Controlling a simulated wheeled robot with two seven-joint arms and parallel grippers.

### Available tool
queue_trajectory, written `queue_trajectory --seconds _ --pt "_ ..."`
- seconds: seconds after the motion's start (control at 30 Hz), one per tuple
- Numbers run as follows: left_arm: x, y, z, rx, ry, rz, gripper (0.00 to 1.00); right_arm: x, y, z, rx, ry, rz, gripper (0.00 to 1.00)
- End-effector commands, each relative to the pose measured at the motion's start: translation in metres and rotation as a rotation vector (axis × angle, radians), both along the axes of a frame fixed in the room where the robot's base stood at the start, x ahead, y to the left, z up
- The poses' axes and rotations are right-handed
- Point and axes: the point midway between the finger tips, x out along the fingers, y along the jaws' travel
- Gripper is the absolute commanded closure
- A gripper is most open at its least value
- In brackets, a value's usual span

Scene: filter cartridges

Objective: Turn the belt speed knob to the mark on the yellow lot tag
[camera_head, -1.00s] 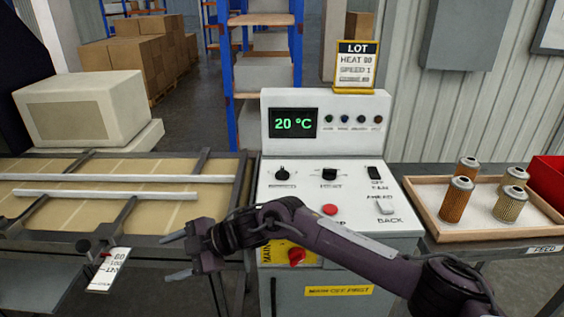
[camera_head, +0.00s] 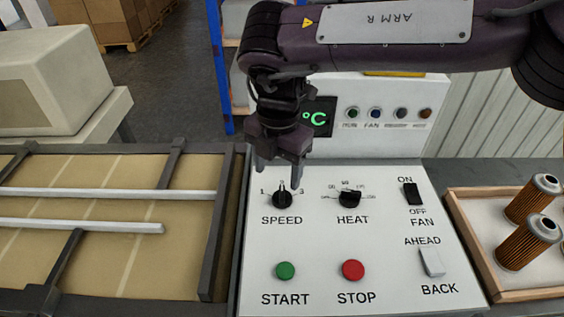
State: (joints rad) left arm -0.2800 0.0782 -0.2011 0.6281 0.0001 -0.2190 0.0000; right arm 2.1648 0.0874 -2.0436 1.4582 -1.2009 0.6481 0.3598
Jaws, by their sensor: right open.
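The black SPEED knob (camera_head: 282,199) is at the upper left of the white control panel (camera_head: 320,240), between marks 1 and 3; its pointer seems to face roughly straight up, towards the back. My right gripper (camera_head: 278,178) is open, pointing down just behind and above the knob, with one finger to each side of it. Whether the fingers touch the knob cannot be told. Only a yellow lower edge of the lot tag (camera_head: 395,73) shows beneath my right arm; its text is hidden. My left gripper is out of view.
The HEAT knob (camera_head: 349,199) is right of the SPEED knob. A green START button (camera_head: 285,271) and a red STOP button (camera_head: 353,271) are in front. FAN (camera_head: 413,193) and AHEAD/BACK (camera_head: 432,262) switches are at right. The belt (camera_head: 110,245) lies left, filter cartridges (camera_head: 528,242) right.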

Motion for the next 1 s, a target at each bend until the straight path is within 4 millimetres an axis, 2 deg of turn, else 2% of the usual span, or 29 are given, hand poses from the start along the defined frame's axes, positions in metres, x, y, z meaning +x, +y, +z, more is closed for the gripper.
queue_trajectory --seconds 0.17,0.37,0.63,0.83,1.0 --pt "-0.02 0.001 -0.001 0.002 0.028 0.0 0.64 0.001 -0.01 0.0 -0.03 -0.007 -0.014 0.37" --pt "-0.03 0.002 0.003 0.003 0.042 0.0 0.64 0.0 -0.01 -0.029 -0.031 -0.005 -0.014 0.37" --pt "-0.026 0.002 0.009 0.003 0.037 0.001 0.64 0.0 -0.01 -0.065 -0.029 -0.007 -0.015 0.37" --pt "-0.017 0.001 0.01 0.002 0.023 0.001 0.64 0.0 -0.009 -0.073 -0.028 -0.009 -0.014 0.37" --pt "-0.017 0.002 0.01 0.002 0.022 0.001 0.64 0.0 -0.009 -0.073 -0.028 -0.009 -0.014 0.37"
